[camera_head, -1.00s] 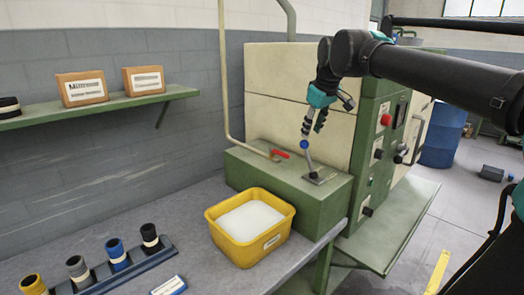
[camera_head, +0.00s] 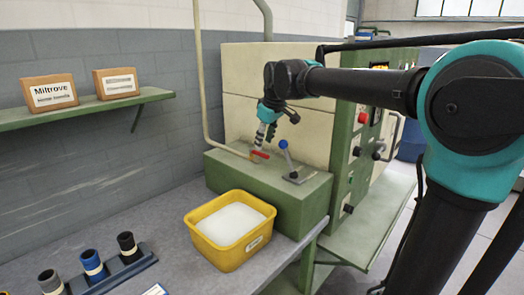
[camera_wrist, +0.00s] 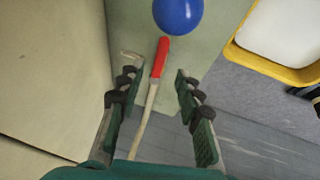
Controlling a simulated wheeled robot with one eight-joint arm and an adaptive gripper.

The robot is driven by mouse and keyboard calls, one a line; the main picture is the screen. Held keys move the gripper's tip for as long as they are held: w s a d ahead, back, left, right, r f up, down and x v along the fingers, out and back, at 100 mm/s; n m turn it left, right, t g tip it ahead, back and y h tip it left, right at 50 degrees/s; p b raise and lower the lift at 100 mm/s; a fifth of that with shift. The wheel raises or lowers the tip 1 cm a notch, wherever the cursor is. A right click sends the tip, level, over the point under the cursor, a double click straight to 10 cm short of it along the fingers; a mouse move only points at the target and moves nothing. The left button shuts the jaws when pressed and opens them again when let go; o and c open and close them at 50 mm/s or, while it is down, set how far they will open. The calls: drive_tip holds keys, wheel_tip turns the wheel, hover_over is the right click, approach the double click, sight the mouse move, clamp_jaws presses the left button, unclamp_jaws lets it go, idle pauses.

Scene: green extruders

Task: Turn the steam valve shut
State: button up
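The steam valve shows as a red handle (camera_head: 260,154) at the lower end of a cream pipe (camera_head: 207,100), above the green machine box. In the wrist view the red handle (camera_wrist: 160,57) lies between and just beyond my fingertips, with the pale pipe (camera_wrist: 146,115) running back between the fingers. My gripper (camera_head: 265,142) points down just above the handle. In the wrist view my gripper (camera_wrist: 155,80) is open, with a finger on each side and gaps to the handle. I cannot tell whether any finger touches the pipe.
A lever with a blue knob (camera_head: 283,144) stands just right of the valve; the knob (camera_wrist: 178,14) is near in the wrist view. A yellow tub (camera_head: 220,258) of white material stands in front. A control panel (camera_head: 352,150) is at the right.

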sight(261, 153)
drive_tip(key=shift+x, duration=2.65)
drive_tip(key=shift+c, duration=0.5)
clamp_jaws()
